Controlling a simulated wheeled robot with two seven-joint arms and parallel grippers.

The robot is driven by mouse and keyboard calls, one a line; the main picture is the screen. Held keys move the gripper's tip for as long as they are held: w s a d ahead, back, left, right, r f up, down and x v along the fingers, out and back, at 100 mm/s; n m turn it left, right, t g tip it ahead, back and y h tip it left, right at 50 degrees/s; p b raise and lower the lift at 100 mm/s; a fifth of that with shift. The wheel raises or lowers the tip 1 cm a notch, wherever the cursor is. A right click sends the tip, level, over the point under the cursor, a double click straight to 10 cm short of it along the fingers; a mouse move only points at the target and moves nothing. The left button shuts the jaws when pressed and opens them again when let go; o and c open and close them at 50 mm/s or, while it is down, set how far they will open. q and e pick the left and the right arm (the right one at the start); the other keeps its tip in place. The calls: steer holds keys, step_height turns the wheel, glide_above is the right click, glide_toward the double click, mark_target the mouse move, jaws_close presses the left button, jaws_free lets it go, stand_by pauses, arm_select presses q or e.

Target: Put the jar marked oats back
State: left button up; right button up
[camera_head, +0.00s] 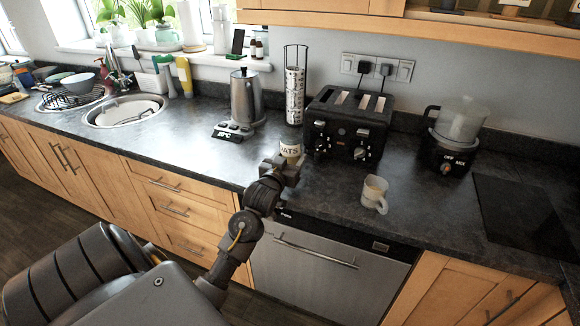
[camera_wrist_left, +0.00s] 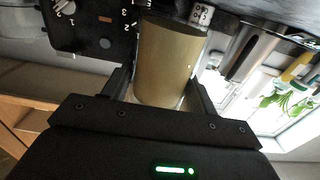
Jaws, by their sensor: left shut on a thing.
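The jar marked oats (camera_head: 290,150) is at the counter in front of the black toaster, with its "OATS" label partly showing in the head view. My left gripper (camera_head: 284,170) is shut on it from the front and hides its lower part. In the left wrist view the jar (camera_wrist_left: 166,62) is a tan cylinder between the two fingers of my left gripper (camera_wrist_left: 160,92). Whether the jar touches the counter is hidden. My right gripper is not in view.
A cream mug (camera_head: 374,194) stands to the right, a kettle (camera_head: 246,98) to the left, and a tall capsule rack (camera_head: 293,95) behind. A wooden shelf (camera_head: 440,38) hangs above. A food processor (camera_head: 452,135) is farther right.

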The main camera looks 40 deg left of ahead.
arm_select(q)
steer(key=shift+w+a+f, duration=0.15)
steer(key=shift+w+f, duration=0.05)
steer(key=shift+f, duration=0.1)
steer(key=shift+f+p, duration=0.5)
steer(key=shift+f, duration=0.95)
steer(key=shift+f, duration=0.1)
steer(key=shift+f, duration=0.1)
steer(key=o, duration=1.3)
steer(key=shift+c, duration=0.2)
